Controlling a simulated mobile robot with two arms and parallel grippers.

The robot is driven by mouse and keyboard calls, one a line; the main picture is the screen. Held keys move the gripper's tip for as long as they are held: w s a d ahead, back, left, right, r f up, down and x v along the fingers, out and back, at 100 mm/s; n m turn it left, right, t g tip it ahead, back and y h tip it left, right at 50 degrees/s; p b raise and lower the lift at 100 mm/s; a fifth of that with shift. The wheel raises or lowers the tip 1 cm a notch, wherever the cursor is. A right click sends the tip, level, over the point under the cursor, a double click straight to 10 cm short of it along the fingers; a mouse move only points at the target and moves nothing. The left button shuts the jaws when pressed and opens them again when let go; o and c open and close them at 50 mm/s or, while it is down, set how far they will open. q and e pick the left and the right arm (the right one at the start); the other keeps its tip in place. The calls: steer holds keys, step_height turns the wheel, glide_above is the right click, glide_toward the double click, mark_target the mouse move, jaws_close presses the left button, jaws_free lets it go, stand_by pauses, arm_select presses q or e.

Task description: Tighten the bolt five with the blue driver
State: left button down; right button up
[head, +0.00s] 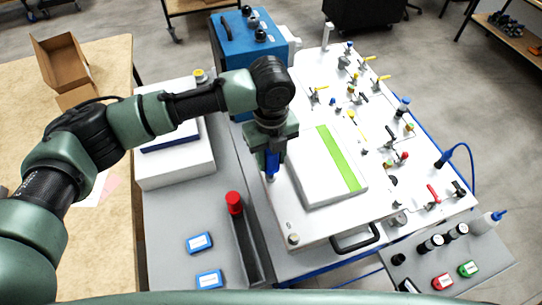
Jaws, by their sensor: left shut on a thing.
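My left gripper (272,150) points down at the left edge of the white analyser panel (315,228). It is shut on the blue driver (272,164), which hangs upright below the jaws. The driver's tip is over or at a small fitting near the panel's left edge; I cannot tell whether it touches a bolt. A silver bolt head (294,239) shows at the panel's front left corner. I cannot tell which bolt is number five. My right gripper is not in view.
A red-topped tool (234,203) stands in a dark slot on the grey bench. Two blue labelled boxes (199,242) lie left of it. A raised white box with a green stripe (338,158) sits right of the gripper. Valves with coloured handles crowd the panel's right side.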

arm_select(q)
steer(key=shift+w+r, duration=0.15)
steer(key=shift+r, duration=0.45)
steer(key=shift+s+r, duration=0.2)
steer(key=shift+r, duration=0.5)
steer(key=shift+w+r, duration=0.1)
steer(key=shift+r, duration=1.65)
